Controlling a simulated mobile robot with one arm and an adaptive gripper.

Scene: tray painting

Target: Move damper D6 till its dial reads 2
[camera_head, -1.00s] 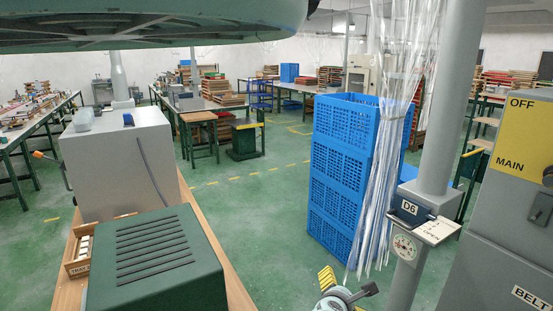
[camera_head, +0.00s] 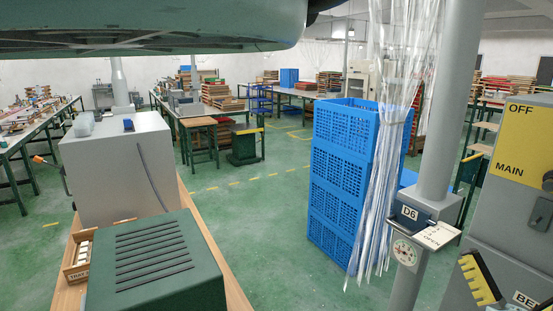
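Damper D6 (camera_head: 410,213) is a blue-grey body with a D6 label, set on the grey vertical pipe at the right. A pale plate marked OPEN (camera_head: 436,236) juts out from it to the right. Its round white dial (camera_head: 405,252) sits just below on the pipe; the needle and figures are too small to read.
A grey cabinet marked OFF and MAIN (camera_head: 515,135) stands close on the right. Clear plastic strips (camera_head: 385,150) and stacked blue crates (camera_head: 338,190) stand left of the pipe. A bench with a green vented box (camera_head: 155,265) is at lower left. The green floor between is open.

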